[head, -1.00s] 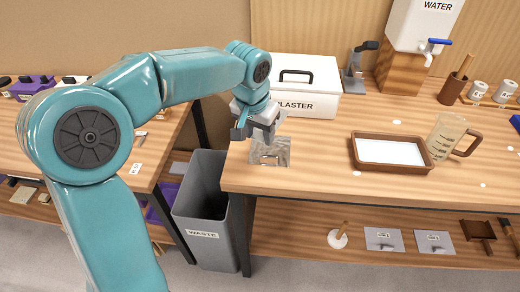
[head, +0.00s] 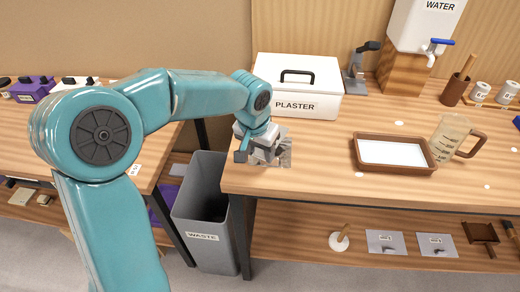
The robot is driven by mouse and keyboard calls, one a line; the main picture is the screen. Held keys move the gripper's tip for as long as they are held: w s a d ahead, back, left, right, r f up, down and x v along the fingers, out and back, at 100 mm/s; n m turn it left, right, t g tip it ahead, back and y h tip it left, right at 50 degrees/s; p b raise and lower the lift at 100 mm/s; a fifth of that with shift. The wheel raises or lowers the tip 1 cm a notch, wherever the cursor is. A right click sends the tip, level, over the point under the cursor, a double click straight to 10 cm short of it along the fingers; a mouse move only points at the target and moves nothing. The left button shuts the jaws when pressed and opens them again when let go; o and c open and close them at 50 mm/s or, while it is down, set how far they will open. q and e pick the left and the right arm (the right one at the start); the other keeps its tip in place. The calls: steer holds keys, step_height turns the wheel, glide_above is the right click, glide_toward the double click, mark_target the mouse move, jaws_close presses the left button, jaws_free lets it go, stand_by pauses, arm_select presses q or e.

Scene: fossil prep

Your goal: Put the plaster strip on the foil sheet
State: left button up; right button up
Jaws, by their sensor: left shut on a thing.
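The foil sheet (head: 286,151) is a small shiny grey square at the left end of the workbench, in front of the plaster box. My left gripper (head: 263,158) is low over the foil sheet and covers its left and middle part. It is shut on a small pale thing, which fits the plaster strip. The jaws hide most of it, and I cannot tell whether it touches the foil. My right gripper is not in view.
The white plaster box (head: 298,88) stands just behind the foil. A brown tray (head: 392,168) with a white inside and a clear jug (head: 449,138) stand to the right. A grey waste bin (head: 208,220) is below the bench's left end. Bare wood lies between foil and tray.

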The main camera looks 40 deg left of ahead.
arm_select(q)
steer(key=o, duration=1)
steer(key=shift+f, duration=0.1)
steer(key=shift+r+p, duration=0.2)
steer(key=shift+p, duration=0.1)
steer(key=shift+r+p, duration=0.5)
steer(key=shift+r, duration=0.05)
steer(key=v, duration=1.1)
steer(key=shift+s+r, duration=0.1)
steer(key=shift+r, duration=0.15)
steer(key=shift+s, duration=0.1)
